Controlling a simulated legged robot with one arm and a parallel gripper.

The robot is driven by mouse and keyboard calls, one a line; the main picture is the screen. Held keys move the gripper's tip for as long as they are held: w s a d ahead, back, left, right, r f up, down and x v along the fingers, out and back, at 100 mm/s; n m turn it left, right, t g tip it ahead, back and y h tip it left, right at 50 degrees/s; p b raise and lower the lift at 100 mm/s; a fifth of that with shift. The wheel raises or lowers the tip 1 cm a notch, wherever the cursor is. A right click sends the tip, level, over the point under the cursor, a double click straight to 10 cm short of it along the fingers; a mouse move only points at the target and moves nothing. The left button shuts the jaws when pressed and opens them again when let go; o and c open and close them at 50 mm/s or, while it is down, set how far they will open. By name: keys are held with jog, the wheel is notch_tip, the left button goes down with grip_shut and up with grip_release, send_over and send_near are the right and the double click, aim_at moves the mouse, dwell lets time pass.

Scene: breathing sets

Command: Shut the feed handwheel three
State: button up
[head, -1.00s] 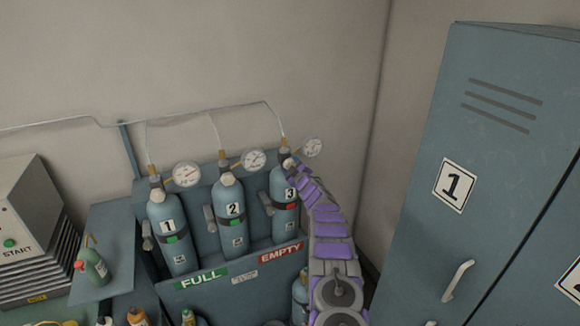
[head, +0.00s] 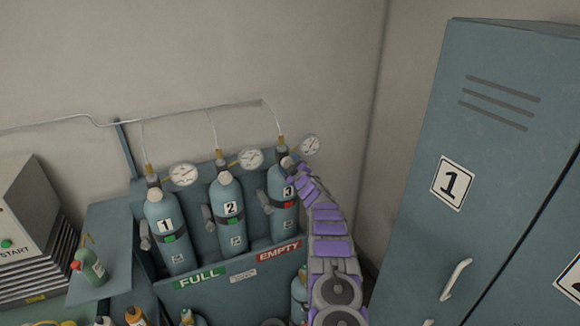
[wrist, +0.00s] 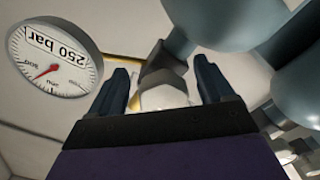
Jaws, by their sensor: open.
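Cylinder three (head: 283,203) is the rightmost of the blue cylinders in the rack, marked 3 with a red tag. Its pale handwheel (head: 287,163) sits at the top, by the valve. My arm reaches up from the lower right, and my gripper (head: 292,170) is at this valve, partly covering the cylinder's right side. In the wrist view my gripper (wrist: 163,82) is open, with its two dark fingers either side of the pale handwheel (wrist: 163,97). Whether the fingers touch it I cannot tell.
Gauge three (head: 310,145) is close beside my gripper; it also shows in the wrist view (wrist: 54,58). Cylinders one (head: 168,235) and two (head: 230,215) stand to the left. A blue locker (head: 470,150) stands to the right.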

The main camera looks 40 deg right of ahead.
jog(key=shift+a+r, duration=0.15)
jog(key=shift+a, duration=0.15)
jog(key=shift+s+a, duration=0.1)
jog(key=shift+s, duration=0.3)
jog(key=b+v, duration=0.1)
jog(key=v, duration=1.5)
jog(key=shift+s+d+f+b, duration=0.25)
jog(key=shift+d+b, duration=0.1)
